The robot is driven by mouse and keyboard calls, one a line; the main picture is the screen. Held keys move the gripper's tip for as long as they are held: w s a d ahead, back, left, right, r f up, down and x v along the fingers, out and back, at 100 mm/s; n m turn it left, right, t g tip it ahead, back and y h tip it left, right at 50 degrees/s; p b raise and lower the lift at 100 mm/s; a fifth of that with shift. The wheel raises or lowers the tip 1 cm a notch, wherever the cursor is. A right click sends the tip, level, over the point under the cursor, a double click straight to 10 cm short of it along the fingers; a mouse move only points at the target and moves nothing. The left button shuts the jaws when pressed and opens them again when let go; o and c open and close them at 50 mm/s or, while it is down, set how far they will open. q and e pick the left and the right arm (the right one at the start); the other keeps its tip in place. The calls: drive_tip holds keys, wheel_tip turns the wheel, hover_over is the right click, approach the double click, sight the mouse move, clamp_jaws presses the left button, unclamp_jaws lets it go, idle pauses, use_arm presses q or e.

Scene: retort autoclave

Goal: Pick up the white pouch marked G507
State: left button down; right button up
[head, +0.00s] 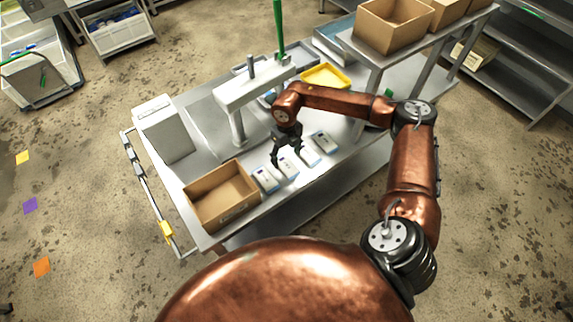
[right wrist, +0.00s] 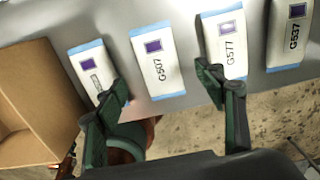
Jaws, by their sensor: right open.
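The white pouch marked G507 (right wrist: 158,62) lies flat on the metal table, second from the left in a row of pouches. It has blue ends and a purple square. In the head view it appears to be the second pouch (head: 288,168), below my right gripper. My right gripper (head: 287,161) is open and empty, pointing down. In the right wrist view its fingers (right wrist: 160,78) stand apart, one on either side of G507 in the picture; I cannot tell the height left. My left gripper is not in view.
Pouches G577 (right wrist: 226,42) and G537 (right wrist: 290,35) lie to the right. Another pouch (right wrist: 91,68) lies to the left, its marking hidden by a finger. An open cardboard box (head: 222,197) stands left of the row. A white post-mounted device (head: 240,92) and a yellow tray (head: 326,76) are behind.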

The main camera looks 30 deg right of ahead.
sight(286, 165)
wheel_tip(286, 165, down, 3)
drive_tip(key=shift+a+f+p, duration=0.1)
drive_tip(key=shift+f+p, duration=0.1)
drive_tip(key=shift+p, duration=0.15)
drive_tip(key=shift+f, duration=0.85)
drive_tip(key=shift+s, duration=0.1)
drive_tip(key=c, duration=0.8)
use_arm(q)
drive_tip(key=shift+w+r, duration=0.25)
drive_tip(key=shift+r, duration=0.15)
use_arm(e)
drive_tip(key=c, duration=0.5)
